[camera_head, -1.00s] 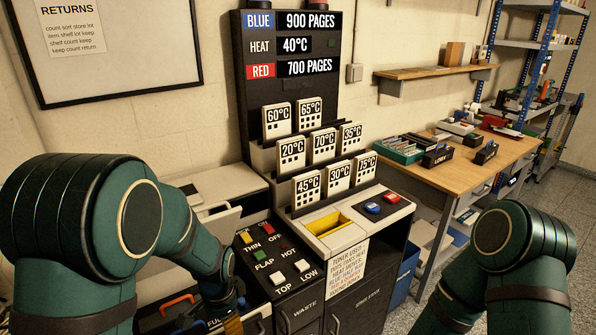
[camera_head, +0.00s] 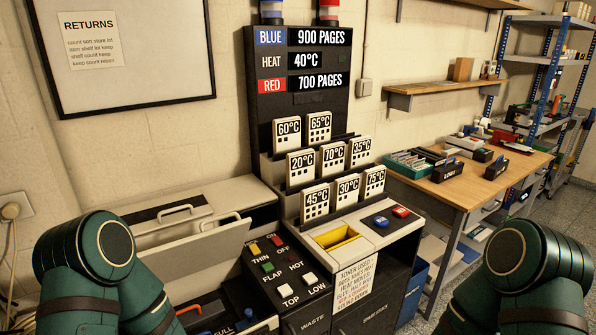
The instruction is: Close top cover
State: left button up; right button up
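The pale machine at the left has a flat top with a dark strip and a handle (camera_head: 176,212). A light panel (camera_head: 195,262) with its own white handle (camera_head: 220,223) stands tilted up in front of it. I cannot tell for sure which of these is the top cover. The black button panel (camera_head: 262,286) beside it has a white button marked TOP (camera_head: 286,290), a white one marked LOW (camera_head: 310,279), and coloured ones marked THIN, OFF, FLAP and HOT. My left and right arms show at the lower corners; both grippers are out of view.
An open bay below the light panel shows a red handle (camera_head: 189,310) and a label reading FULL. A white-topped unit with a yellow slot (camera_head: 337,237) and blue and red buttons stands to the right. Behind it are temperature cards (camera_head: 333,155) and a display board. A wooden workbench (camera_head: 470,190) is farther right.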

aim_at(180, 259)
jog(key=u, duration=0.85)
